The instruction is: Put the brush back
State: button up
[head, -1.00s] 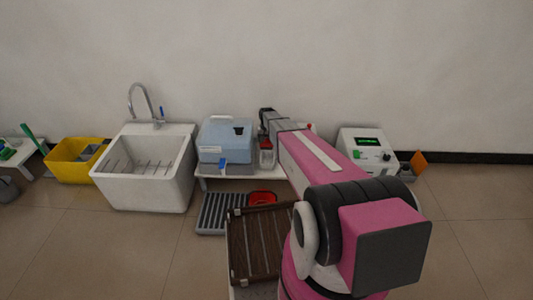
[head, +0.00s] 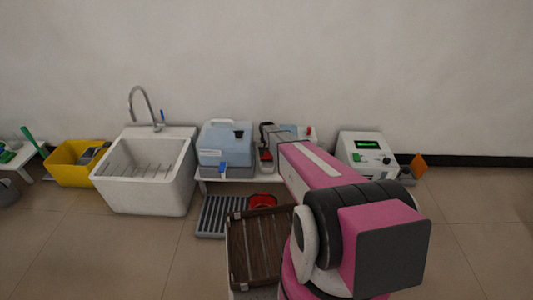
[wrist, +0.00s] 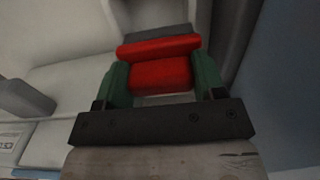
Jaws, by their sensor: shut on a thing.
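My gripper (wrist: 160,85) has green fingertips on both sides of a red block-shaped thing, which appears to be the brush (wrist: 160,73). It is shut on this thing. A dark grey part shows behind the red part in the wrist view; I cannot tell whether it belongs to the brush. In the head view my gripper (head: 266,155) is beside the right side of the blue-and-grey machine, above the low white table (head: 240,179). The brush is small and mostly hidden there.
The blue-and-grey machine (head: 225,146) stands close left of my gripper. A white sink (head: 145,185) is further left, with a yellow bin (head: 66,170) beyond. A white device (head: 366,152) is at right. A grey grate (head: 220,215), red tray (head: 262,201) and brown slatted rack (head: 258,250) are in front.

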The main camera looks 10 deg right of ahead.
jog(key=shift+f, duration=0.25)
jog(key=o, duration=0.9)
jog(key=shift+c, duration=0.2)
jog(key=shift+r, duration=0.15)
notch_tip(320, 180, up, 12)
jog(key=s+r, duration=0.5)
jog(key=s, duration=0.6)
jog(key=s+r+n, duration=0.1)
jog(key=s+r, duration=0.4)
jog(key=s, duration=0.6)
jog(key=s+r+n, duration=0.1)
jog(key=s+r, duration=0.4)
jog(key=s, duration=0.7)
jog(key=shift+r, duration=0.2)
jog(key=shift+s, duration=0.1)
